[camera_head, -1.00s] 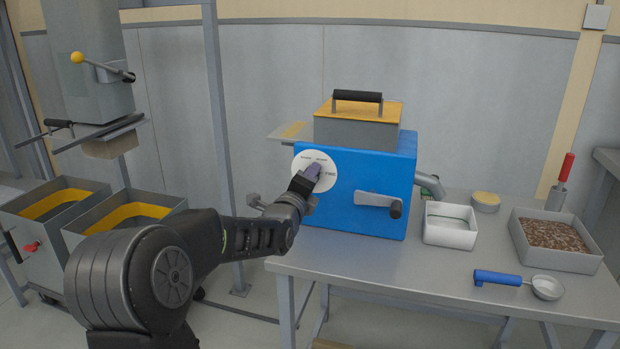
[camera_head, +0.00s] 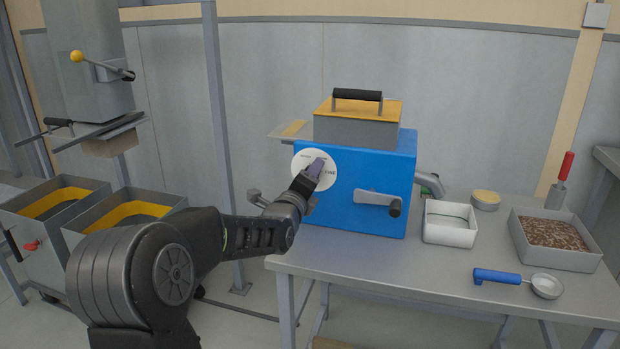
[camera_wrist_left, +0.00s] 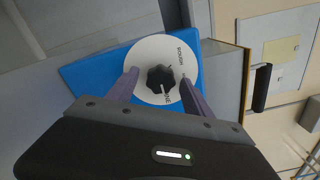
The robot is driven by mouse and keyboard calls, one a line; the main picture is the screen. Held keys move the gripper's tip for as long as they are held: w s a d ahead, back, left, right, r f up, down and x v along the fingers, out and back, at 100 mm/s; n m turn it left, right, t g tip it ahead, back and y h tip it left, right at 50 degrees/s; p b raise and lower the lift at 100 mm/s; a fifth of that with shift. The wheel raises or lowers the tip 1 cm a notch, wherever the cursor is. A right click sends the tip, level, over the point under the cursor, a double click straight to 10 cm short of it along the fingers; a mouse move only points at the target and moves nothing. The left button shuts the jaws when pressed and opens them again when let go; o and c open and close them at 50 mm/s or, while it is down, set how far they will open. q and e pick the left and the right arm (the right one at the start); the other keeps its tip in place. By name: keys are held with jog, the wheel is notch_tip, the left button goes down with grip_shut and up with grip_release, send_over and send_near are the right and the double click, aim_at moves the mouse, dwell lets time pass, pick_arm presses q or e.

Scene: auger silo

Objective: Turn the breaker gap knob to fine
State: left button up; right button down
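The breaker gap knob (camera_wrist_left: 160,78) is a small black lobed knob on a round white dial (camera_wrist_left: 153,50), on the blue machine's (camera_head: 365,175) front left. The dial carries printed words; FINE shows beside the knob in the left wrist view. I cannot clearly tell where the knob points. My left gripper (camera_wrist_left: 159,77) is open, one finger on each side of the knob, with a gap visible on both sides. In the head view the left gripper (camera_head: 315,167) is at the dial and hides the knob. My right gripper is not in view.
A crank handle (camera_head: 377,200) sticks out right of the dial. A handled lid box (camera_head: 355,130) is on top. On the table are a white tray (camera_head: 450,235), a bin of grain (camera_head: 560,262), and a blue-handled scoop (camera_head: 515,280).

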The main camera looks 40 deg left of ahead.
pick_arm(q)
jog(key=v, duration=0.7)
jog(key=shift+s+d+p, duration=0.15)
jog(key=shift+s+p, duration=0.2)
jog(key=shift+s, duration=0.05)
dwell(0.4)
